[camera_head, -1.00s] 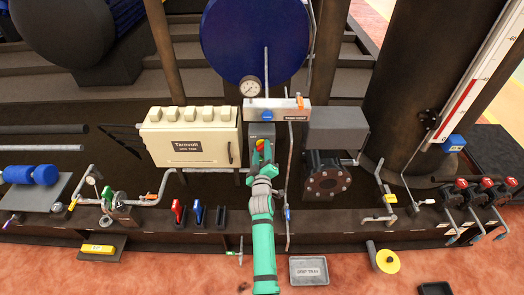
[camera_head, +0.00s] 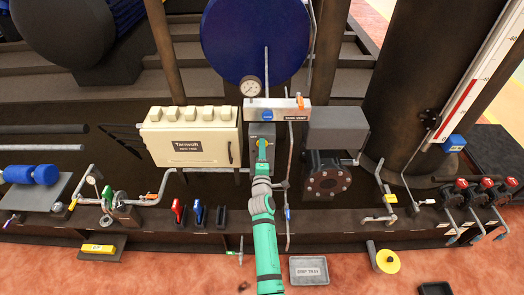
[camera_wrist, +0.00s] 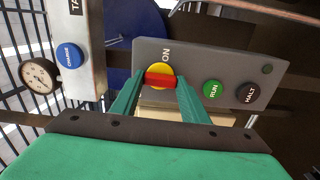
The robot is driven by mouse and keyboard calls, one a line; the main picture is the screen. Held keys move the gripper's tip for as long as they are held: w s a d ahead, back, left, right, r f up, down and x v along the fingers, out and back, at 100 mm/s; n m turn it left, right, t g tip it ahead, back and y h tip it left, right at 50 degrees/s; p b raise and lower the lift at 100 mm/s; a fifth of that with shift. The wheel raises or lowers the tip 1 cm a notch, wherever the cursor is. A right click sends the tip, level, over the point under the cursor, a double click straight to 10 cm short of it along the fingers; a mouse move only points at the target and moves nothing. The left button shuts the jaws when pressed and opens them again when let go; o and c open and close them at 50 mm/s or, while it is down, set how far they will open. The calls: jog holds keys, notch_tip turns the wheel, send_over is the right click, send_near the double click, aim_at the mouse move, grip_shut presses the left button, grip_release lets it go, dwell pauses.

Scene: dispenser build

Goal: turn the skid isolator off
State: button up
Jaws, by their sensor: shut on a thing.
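The skid isolator is a red handle (camera_wrist: 160,79) on a yellow round plate (camera_wrist: 160,68), mounted on a grey panel (camera_wrist: 215,72) with the word ON beside it. In the wrist view my gripper (camera_wrist: 162,84) has one green finger on each side of the red handle and is shut on it. The handle lies crosswise in that picture, with ON above it. In the head view my gripper (camera_head: 262,145) is at the grey box (camera_head: 262,130), and my arm hides the handle there.
A green RUN button (camera_wrist: 213,89) and a black HALT button (camera_wrist: 250,93) sit on the same panel, right of my fingers. A blue button (camera_wrist: 69,55) and a gauge (camera_wrist: 39,76) are at left. The cream Tarnvolt cabinet (camera_head: 190,138) and a grey box (camera_head: 337,128) flank the panel.

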jog(key=shift+a, duration=0.15)
dwell(0.3)
jog(key=o, duration=1.1)
jog(key=shift+c, duration=0.2)
jog(key=s, duration=1)
jog(key=shift+s, duration=0.35)
